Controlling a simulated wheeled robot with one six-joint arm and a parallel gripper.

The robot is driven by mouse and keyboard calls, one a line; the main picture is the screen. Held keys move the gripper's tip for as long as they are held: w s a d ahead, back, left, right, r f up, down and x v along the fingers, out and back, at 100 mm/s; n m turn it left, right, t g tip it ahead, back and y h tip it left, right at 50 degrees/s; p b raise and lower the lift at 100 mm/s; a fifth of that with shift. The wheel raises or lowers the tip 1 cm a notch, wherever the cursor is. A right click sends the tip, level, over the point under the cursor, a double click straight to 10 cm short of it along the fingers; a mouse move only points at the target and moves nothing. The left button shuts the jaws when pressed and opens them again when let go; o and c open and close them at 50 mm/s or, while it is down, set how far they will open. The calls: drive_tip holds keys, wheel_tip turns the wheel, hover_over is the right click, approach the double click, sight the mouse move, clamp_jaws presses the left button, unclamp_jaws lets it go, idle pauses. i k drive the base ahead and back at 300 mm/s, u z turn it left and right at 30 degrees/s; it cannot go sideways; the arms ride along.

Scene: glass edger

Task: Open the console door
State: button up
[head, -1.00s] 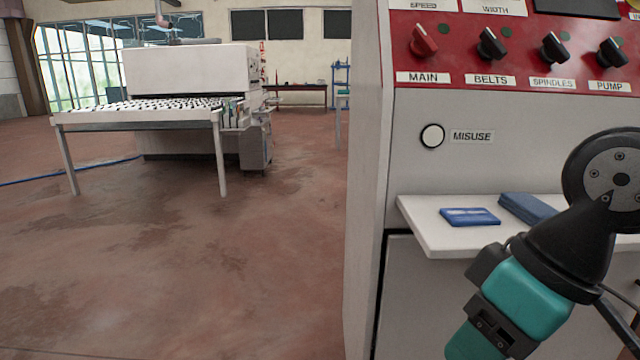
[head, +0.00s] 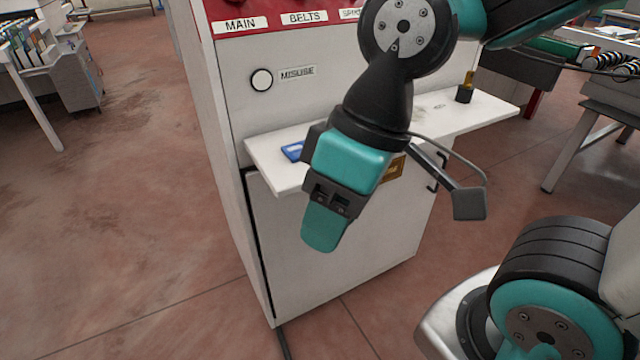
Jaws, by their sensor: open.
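The console (head: 212,118) is a white cabinet with a red control strip, in the middle of the head view. Its door (head: 330,275) is the white front panel below the shelf and looks shut, with a dark gap along its left edge. A black handle (head: 441,172) shows near the door's upper right edge. A brown-yellow label (head: 396,170) beside it is partly covered by my arm. My gripper (head: 325,226), teal and black, hangs in front of the door's upper part, left of the handle. It is open and its jaws hold nothing visible; the fingertips are hard to make out.
A white shelf (head: 270,172) juts out above the door, with a blue item (head: 292,151) and a small dark bottle-like object (head: 465,88) on it. A roller table (head: 608,98) stands at the right.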

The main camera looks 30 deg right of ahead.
sight(391, 226)
drive_tip(key=k, duration=0.5)
drive_tip(key=z, duration=1)
drive_tip(key=i, duration=0.6)
drive_tip(key=u, duration=0.35)
